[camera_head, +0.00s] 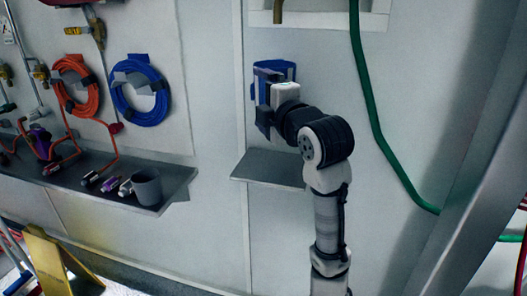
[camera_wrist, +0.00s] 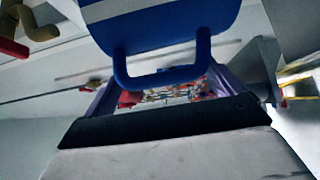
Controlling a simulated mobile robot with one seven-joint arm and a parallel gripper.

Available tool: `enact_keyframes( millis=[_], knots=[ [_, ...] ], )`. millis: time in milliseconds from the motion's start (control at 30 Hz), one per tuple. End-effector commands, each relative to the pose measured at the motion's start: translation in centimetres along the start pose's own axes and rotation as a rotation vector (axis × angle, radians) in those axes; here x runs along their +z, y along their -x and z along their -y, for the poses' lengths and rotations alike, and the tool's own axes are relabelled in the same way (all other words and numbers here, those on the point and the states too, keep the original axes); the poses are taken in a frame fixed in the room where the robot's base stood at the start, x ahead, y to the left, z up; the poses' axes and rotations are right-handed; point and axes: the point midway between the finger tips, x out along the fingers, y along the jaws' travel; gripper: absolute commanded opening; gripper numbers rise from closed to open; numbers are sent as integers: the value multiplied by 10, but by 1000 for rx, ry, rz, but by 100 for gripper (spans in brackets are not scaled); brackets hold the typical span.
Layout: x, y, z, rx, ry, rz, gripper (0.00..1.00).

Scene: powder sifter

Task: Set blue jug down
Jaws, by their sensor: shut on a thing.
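The blue jug (camera_head: 285,70) is held in the air in front of the wall, above a small grey shelf (camera_head: 265,168). It looks roughly upright in the head view, and my arm hides part of it. My gripper (camera_head: 265,98) is shut on the jug. In the wrist view the jug's blue body (camera_wrist: 165,28), with a pale band, fills the top. Its blue handle (camera_wrist: 160,79) loops down between the fingers of my gripper. The exact finger contact is hard to see.
A tap (camera_head: 278,12) hangs in a recess above the jug. A green hose (camera_head: 368,90) runs down the wall to the right. A long shelf (camera_head: 172,182) at left holds a grey mug (camera_head: 147,187) and tools. The visible part of the small shelf is bare.

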Motion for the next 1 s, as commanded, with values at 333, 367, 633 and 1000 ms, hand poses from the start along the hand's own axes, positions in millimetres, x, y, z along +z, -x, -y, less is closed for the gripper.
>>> enact_keyframes(
  millis=[333,367,633,1000],
  knots=[
    [-1,0,67,0,-3,0,50],
    [-1,0,71,0,-2,0,50],
    [-1,0,91,2,0,0,50],
    [-2,0,123,2,2,-1,50]
  ],
)
